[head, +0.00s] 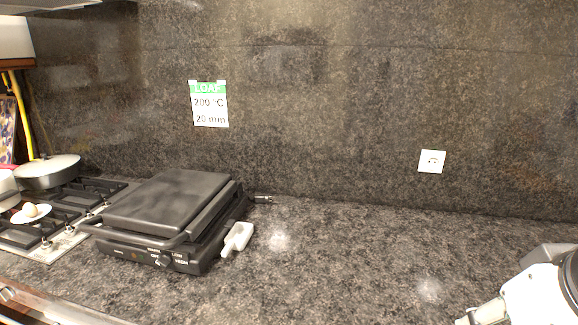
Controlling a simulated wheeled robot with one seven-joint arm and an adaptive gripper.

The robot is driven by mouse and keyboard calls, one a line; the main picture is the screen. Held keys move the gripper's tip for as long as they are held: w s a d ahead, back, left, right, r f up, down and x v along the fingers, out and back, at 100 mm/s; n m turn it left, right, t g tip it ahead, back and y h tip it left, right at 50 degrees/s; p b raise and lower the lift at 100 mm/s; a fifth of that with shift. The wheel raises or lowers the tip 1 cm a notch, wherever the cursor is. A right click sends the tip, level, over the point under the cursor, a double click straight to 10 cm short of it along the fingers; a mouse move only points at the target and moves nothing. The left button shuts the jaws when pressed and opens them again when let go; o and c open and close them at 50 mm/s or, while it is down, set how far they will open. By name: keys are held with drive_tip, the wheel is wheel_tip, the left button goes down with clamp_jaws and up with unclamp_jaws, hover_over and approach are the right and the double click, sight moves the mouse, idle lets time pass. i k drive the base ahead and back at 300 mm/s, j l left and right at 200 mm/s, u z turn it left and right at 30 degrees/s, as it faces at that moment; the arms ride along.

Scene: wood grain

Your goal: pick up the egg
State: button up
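A pale egg (30,210) lies on a small white plate (17,218) at the far left, over the gas stove (60,215). The egg is small in the head view, and I cannot tell whether a second one lies against it. Part of my white arm shows in the bottom right corner, far across the counter from the egg. My gripper's fingers are not visible.
A black contact grill (168,203) stands between the stove and the open counter (340,255), with a white object (237,238) at its right side. A lidded pan (48,171) sits behind the egg. The counter's middle and right are clear.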

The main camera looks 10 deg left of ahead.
sight(30, 210)
drive_tip(key=i+j+z, duration=0.1)
drive_tip(key=j, duration=1.15)
drive_tip(key=i+j+z, duration=0.1)
drive_tip(key=j, duration=2.4)
drive_tip(key=i+j, duration=0.15)
drive_tip(key=j, duration=2.4)
drive_tip(key=i, duration=0.1)
